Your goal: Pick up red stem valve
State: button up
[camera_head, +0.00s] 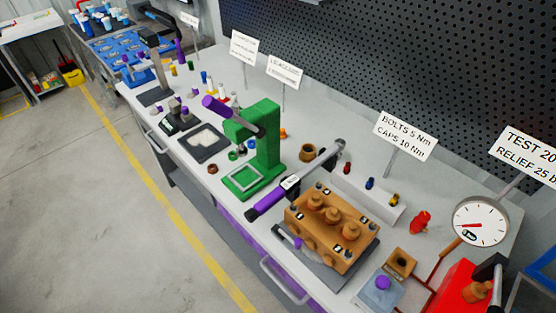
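Two red things could be the red stem valve, and I cannot tell which. One is a small dark red piece (347,168) standing upright at the left end of a low white block, with a blue piece (370,184) and a brass-yellow piece (394,200) in the same row. My gripper is not in view.
A brown pump block (330,215) sits on a grey plate, with a purple-handled wrench (295,180) at its back left. A green press (255,150) stands left. A dial gauge (481,222) and red box (465,290) stand right. Sign posts and a perforated wall line the back.

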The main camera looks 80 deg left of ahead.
aim_at(346, 169)
jog(key=u, duration=2.2)
jog(key=i+u, duration=0.15)
jog(key=i, duration=0.35)
